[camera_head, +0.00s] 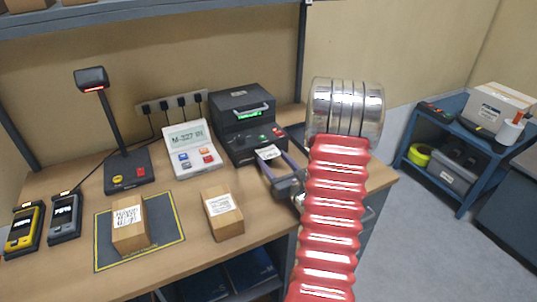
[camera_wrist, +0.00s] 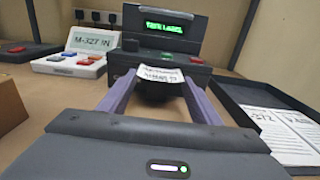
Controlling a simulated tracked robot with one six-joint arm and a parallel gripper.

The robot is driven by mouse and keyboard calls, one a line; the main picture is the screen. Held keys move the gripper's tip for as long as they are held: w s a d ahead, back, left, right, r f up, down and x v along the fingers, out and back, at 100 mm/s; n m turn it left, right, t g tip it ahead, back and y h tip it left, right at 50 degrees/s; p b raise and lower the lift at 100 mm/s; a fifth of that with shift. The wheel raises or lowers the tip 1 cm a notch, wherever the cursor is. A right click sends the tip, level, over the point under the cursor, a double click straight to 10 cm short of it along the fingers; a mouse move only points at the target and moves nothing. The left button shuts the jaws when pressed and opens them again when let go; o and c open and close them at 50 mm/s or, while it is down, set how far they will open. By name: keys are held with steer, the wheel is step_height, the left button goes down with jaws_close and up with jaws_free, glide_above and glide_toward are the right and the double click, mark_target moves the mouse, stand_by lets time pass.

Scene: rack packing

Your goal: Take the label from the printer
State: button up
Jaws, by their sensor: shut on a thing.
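The black label printer (camera_head: 243,115) stands at the back of the bench, its green screen lit. In the wrist view the printer (camera_wrist: 190,45) shows green text that looks like "TAKE LABEL". The small white printed label (camera_head: 268,152) is at the printer's front. My gripper (camera_head: 273,159) reaches it from the front right with its purple fingers. In the wrist view the label (camera_wrist: 158,74) lies between the fingertips of my gripper (camera_wrist: 158,80), which is shut on it. I cannot tell whether the label's far edge is still in the printer's slot.
A white display unit with buttons (camera_head: 191,150) stands left of the printer. A labelled carton (camera_head: 223,215) is in front of it; another carton (camera_head: 130,228) sits on the dark mat (camera_head: 172,250). A black tray (camera_wrist: 228,92) with printed sheets is at right in the wrist view.

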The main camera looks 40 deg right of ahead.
steer(key=shift+r, duration=0.1)
steer(key=shift+c, duration=0.2)
step_height(320, 180, up, 10)
stand_by(0.6)
stand_by(0.6)
